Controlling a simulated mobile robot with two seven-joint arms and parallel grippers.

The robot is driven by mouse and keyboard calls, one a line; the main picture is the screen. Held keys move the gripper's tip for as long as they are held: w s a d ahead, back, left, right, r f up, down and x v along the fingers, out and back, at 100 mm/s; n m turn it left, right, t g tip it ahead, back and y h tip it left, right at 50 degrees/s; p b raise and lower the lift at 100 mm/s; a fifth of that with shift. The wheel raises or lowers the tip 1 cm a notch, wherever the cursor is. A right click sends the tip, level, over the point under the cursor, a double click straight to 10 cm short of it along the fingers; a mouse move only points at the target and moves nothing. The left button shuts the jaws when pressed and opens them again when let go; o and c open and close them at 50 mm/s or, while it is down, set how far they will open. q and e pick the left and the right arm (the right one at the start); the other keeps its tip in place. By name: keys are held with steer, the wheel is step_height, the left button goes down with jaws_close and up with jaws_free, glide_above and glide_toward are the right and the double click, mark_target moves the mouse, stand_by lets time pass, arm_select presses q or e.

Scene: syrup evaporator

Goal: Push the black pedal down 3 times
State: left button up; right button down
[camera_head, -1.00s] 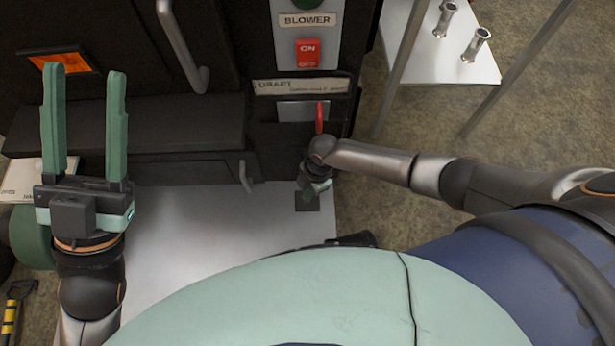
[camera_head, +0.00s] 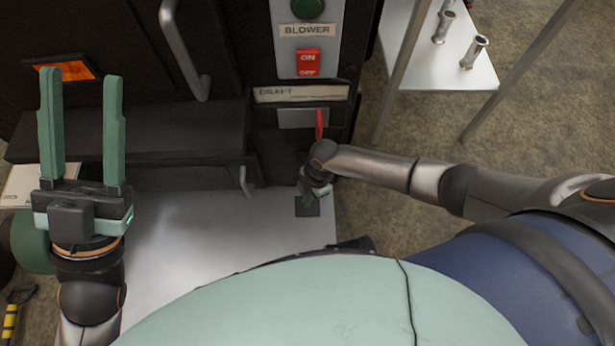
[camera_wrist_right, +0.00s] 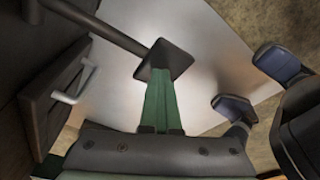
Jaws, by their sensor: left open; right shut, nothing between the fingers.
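The black pedal (camera_head: 309,208) is a dark square plate low at the front of the black evaporator, over a pale metal floor plate. In the right wrist view the pedal (camera_wrist_right: 178,56) sits at the end of a dark rod. My right gripper (camera_head: 306,196) is shut and empty, pointing down at the pedal. In the right wrist view its green fingertips (camera_wrist_right: 160,72) overlap the pedal's near edge; I cannot tell whether they touch it or how far it is pressed. My left gripper (camera_head: 80,85) is open and empty, raised at the left, away from the pedal.
A red lever (camera_head: 319,124) rises just behind my right wrist, below the DRAFT label (camera_head: 301,93). The red ON/OFF switch (camera_head: 308,63) is above. A white-topped stand (camera_head: 450,65) with metal fittings is at the right. The metal floor plate (camera_head: 215,225) is clear.

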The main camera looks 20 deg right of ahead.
steer(key=r+p, duration=0.2)
steer(key=s+r+p, duration=0.1)
steer(key=r+p, duration=0.1)
steer(key=shift+r, duration=0.1)
steer(key=shift+a+r, duration=0.1)
steer(key=shift+r, duration=0.15)
arm_select(q)
steer(key=shift+m, duration=0.3)
steer(key=r, duration=0.5)
steer(key=shift+s+a+r, duration=0.1)
steer(key=shift+a+r, duration=0.05)
steer(key=shift+a, duration=0.15)
